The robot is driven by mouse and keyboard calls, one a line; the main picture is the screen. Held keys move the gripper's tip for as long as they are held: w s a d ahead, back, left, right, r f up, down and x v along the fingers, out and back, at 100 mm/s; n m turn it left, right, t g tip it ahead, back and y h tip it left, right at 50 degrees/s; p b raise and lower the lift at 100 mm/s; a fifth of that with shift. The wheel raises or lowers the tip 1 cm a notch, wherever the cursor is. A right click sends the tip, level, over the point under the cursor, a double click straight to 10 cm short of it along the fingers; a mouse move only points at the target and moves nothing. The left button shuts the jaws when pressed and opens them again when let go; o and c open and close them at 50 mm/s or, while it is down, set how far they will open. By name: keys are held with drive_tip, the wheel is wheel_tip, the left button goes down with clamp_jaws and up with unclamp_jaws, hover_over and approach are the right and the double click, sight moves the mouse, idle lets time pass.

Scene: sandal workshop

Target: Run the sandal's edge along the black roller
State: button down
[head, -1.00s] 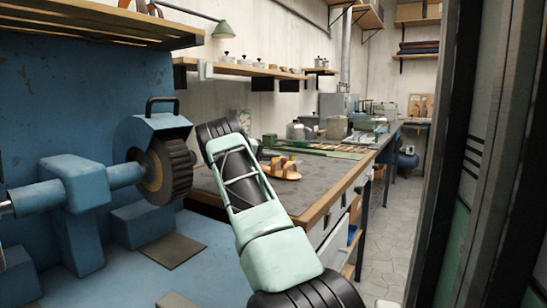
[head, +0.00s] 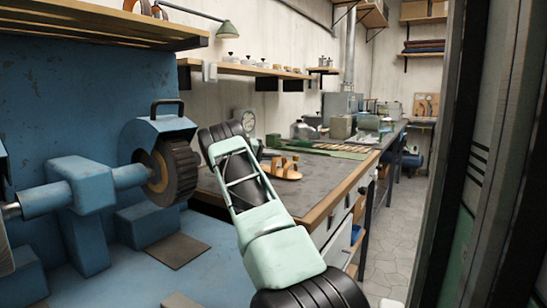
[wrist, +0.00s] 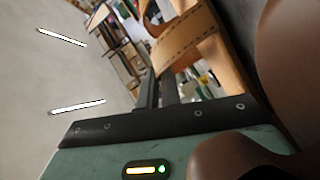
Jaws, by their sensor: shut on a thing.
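The black roller (head: 175,172), ribbed with a tan side face, sits on the blue machine's shaft at the left in the head view, under a blue hood. My gripper (wrist: 162,88) shows in the wrist view, shut on a sandal (wrist: 188,42) with a tan stitched strap. Only part of this sandal shows. In the head view my arm's far end hides the gripper and the held sandal, so their gap to the roller cannot be told. Another tan sandal (head: 283,168) lies on the workbench.
The blue machine (head: 85,215) fills the left side. The workbench (head: 325,190) runs back behind my arm, with a wooden front edge. A dark upright panel (head: 465,160) stands close at right. Bare floor (head: 395,245) lies between the bench and the panel.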

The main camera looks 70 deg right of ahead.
drive_tip(key=shift+w+f, duration=0.1)
drive_tip(key=shift+w, duration=0.2)
idle(0.5)
drive_tip(key=shift+w+f+p, duration=0.1)
drive_tip(key=shift+w+p, duration=0.35)
drive_tip(key=shift+p, duration=0.05)
drive_tip(key=shift+w, duration=0.15)
drive_tip(key=shift+f, duration=0.1)
idle(0.6)
drive_tip(key=shift+w, duration=0.1)
drive_tip(key=shift+w+a+p, duration=0.2)
drive_tip(key=shift+w+p, duration=0.3)
drive_tip(key=shift+w, duration=0.15)
idle(0.4)
